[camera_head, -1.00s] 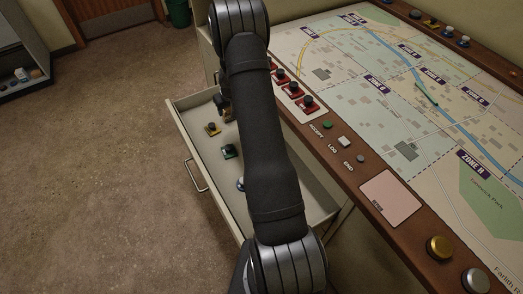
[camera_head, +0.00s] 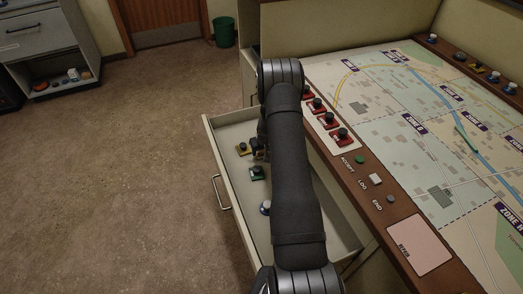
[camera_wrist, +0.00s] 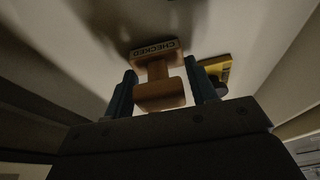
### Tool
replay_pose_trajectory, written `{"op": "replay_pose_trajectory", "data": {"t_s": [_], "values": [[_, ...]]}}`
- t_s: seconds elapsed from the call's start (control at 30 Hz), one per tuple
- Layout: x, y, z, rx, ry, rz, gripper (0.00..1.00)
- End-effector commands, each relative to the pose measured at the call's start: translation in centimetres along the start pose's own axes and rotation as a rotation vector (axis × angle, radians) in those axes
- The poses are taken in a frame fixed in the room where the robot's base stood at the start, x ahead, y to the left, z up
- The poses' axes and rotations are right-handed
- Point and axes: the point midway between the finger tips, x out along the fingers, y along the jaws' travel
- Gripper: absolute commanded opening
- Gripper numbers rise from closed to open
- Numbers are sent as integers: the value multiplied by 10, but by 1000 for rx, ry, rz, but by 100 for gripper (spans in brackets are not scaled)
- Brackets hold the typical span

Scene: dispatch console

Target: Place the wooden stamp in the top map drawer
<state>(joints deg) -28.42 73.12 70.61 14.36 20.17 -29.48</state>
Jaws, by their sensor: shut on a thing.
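My gripper (camera_wrist: 163,88) is shut on the wooden stamp (camera_wrist: 158,94), a pale brown block with a narrower waist and a "CHECKED" label, in the wrist view. The stamp is between the two dark fingers, over the pale drawer floor. Whether it touches the floor I cannot tell. The open map drawer (camera_head: 228,187) is left of the console in the head view. My gripper (camera_head: 258,148) is inside its outline at the far end, partly hidden by my arm.
Red-based stamps (camera_head: 326,118) stand on the console edge.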

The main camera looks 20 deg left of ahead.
Motion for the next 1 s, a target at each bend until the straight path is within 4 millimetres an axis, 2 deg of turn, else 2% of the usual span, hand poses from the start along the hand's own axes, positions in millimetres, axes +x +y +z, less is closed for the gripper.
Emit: {"op": "replay_pose_trajectory", "data": {"t_s": [0.27,0.3,0.4,0.77,0.87,1.0], "values": [[3,0,1,1,0,0,30],[3,0,1,1,0,0,58],[2,0,1,1,0,0,74],[-3,0,-1,0,1,0,74],[-12,0,-1,1,0,0,74],[-36,0,-1,1,2,1,74]]}}
